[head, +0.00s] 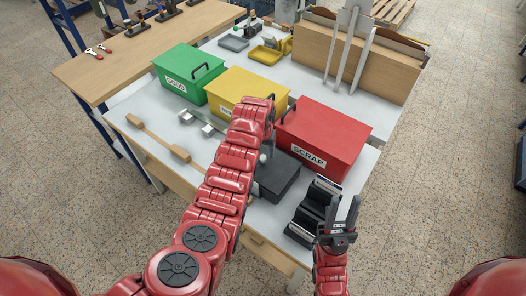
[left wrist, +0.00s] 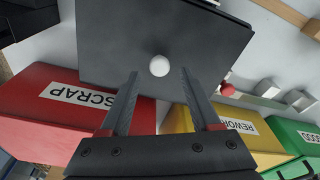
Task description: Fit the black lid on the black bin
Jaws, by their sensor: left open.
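The black lid (head: 280,177) is a dark flat slab with a round white knob, at the table's front, before the red bin. In the left wrist view the lid (left wrist: 125,40) fills the upper middle. Its knob (left wrist: 159,66) shows between the fingertips of my left gripper (left wrist: 159,74), which is open and holds nothing. I cannot tell whether the fingers are level with the knob. In the head view my left arm partly hides gripper and lid. I cannot clearly make out a separate black bin. My right gripper (head: 342,203) is open and empty at the table's front right.
A black device with silver parts (head: 314,208) stands right of the lid, close to my right gripper. Green (head: 187,76), yellow (head: 240,88) and red (head: 325,135) labelled bins stand behind. A wooden handle-like bar (head: 158,138) lies left. A wooden panel (head: 355,65) stands behind.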

